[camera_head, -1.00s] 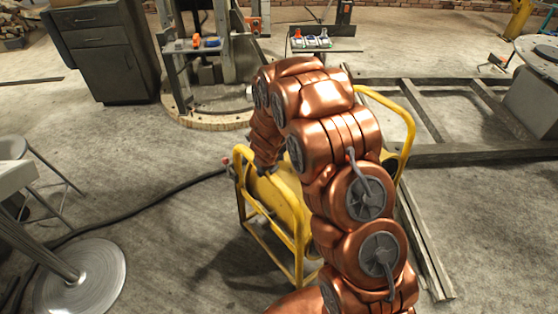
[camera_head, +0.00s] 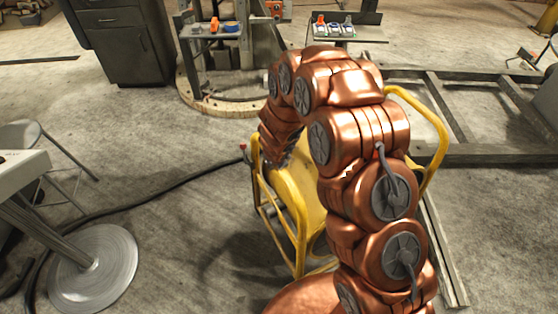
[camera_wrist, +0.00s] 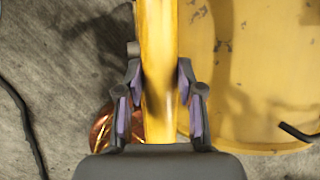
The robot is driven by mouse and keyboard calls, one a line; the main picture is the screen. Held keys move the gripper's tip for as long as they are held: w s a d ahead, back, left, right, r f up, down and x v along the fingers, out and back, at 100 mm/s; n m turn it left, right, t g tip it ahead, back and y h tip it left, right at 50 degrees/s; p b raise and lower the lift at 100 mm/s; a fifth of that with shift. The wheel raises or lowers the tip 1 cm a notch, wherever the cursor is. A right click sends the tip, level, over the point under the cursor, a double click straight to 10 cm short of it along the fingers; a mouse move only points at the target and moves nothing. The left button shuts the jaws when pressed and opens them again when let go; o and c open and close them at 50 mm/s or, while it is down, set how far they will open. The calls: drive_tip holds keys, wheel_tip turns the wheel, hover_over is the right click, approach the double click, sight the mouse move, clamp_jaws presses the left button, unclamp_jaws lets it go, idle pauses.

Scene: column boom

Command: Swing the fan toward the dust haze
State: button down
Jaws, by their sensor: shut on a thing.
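The yellow fan (camera_head: 300,187) stands on the concrete floor in a tubular yellow frame, partly hidden behind my copper arm. In the wrist view its worn yellow housing (camera_wrist: 262,80) fills the right side. My gripper (camera_wrist: 158,100) is shut around a yellow frame tube (camera_wrist: 157,45), with one padded finger on each side. In the head view the fingers are hidden behind the arm and frame. No dust haze can be made out in these frames.
A black cable (camera_head: 165,188) runs across the floor from the fan to the left. A round-based metal stand (camera_head: 95,270) is at the lower left. A dark drawer cabinet (camera_head: 125,45) stands at the back left. Metal floor rails (camera_head: 470,152) lie to the right.

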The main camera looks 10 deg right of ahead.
drive_tip(key=c, duration=0.7)
unclamp_jaws()
drive_tip(key=shift+r, duration=0.15)
drive_tip(key=shift+v, duration=5.9)
